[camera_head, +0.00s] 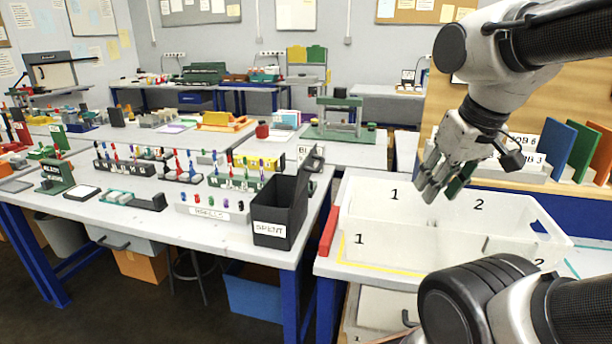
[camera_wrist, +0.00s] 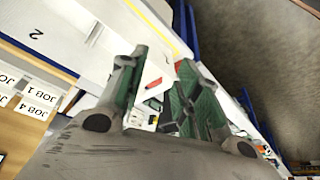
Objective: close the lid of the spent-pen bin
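The spent-pen bin (camera_head: 272,222) is a black box with a white "SPENT" label, at the right front corner of the left table in the head view. Its lid (camera_head: 309,168) stands open, raised at the bin's far right side. My gripper (camera_head: 440,190) is in the air above the white divided tray, to the right of the bin and apart from it. In the wrist view my gripper (camera_wrist: 166,62) shows two green-padded fingers spread apart with nothing held between them. I cannot make out the bin in the wrist view.
The white tray (camera_head: 370,259) with sections marked 1 and 2 sits on the right table. A red block (camera_head: 328,232) is at its left edge. A pen rack (camera_head: 212,212) stands left of the bin. A narrow gap separates the two tables.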

